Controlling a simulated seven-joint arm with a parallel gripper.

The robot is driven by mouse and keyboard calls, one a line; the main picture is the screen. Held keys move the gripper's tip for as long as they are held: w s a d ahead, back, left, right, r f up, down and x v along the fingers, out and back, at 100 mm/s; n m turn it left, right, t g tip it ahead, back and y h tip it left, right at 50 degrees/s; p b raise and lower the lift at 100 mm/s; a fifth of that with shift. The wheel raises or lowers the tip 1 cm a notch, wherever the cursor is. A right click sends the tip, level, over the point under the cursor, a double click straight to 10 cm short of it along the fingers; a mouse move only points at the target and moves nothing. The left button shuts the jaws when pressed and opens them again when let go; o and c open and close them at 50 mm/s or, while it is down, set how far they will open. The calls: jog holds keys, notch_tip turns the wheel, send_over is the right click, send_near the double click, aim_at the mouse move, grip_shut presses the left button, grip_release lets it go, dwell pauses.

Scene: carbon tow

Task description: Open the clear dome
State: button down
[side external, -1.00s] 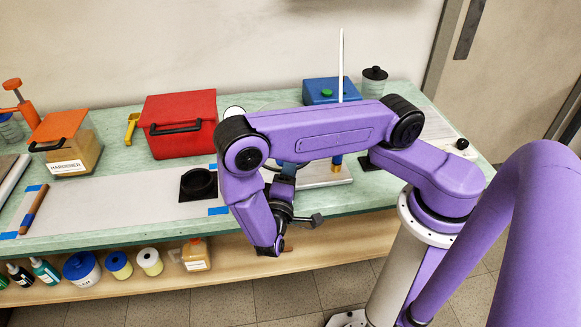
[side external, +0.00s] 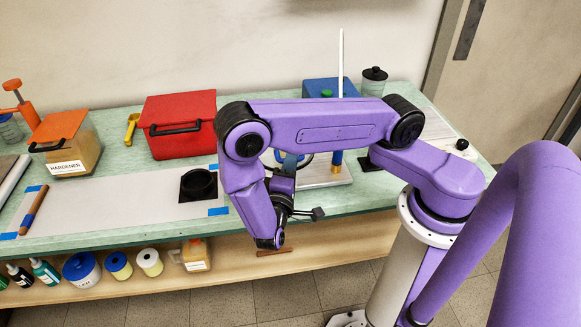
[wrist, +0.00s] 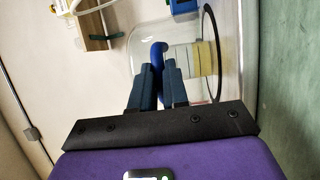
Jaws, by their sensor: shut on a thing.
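The clear dome (wrist: 143,32) shows in the wrist view as a see-through curved shell with a dark rim on its right side. Its blue handle (wrist: 158,50) is at the fingertips of my gripper (wrist: 161,70), whose dark blue fingers are shut on it. A pale, yellowish round stack shows beside the handle, towards the dark rim. In the side external view my arm hides most of the dome; only a bit of blue and a dark curved edge show behind the wrist. The fingertips are hidden there.
A red box (side external: 180,122), a hardener container (side external: 72,145) and a black ring holder (side external: 199,184) stand left on the bench. A blue box (side external: 318,88), a white upright rod (side external: 341,62) and a dark-lidded jar (side external: 373,82) stand behind my arm. Bottles line the shelf below.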

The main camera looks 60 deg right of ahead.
jog(key=w+d+r+n+g+y, duration=0.1)
jog(key=w+d+r+y, duration=0.1)
jog(key=r, duration=0.3)
jog(key=w+d+r+g+y, duration=0.1)
jog(key=w+d+r+y, duration=0.1)
jog(key=w+d+r, duration=0.1)
jog(key=w+d+r+n+g+y, duration=0.1)
jog(key=w+d+r+y, duration=0.1)
jog(key=r, duration=0.4)
jog(key=shift+w+d+r+n+g+y, duration=0.2)
jog(key=shift+r+n+g+y, duration=0.15)
jog(key=shift+y, duration=0.15)
jog(key=w+d+r+n+g+y, duration=0.1)
jog(key=w+d+g+y, duration=0.3)
jog(key=w+d, duration=1)
jog(key=shift+r+n+y, duration=0.35)
jog(key=shift+r+y, duration=0.05)
jog(key=shift+r, duration=0.4)
jog(key=shift+s+d, duration=0.1)
jog(key=c, duration=1.1)
grip_release()
jog(key=shift+f, duration=0.1)
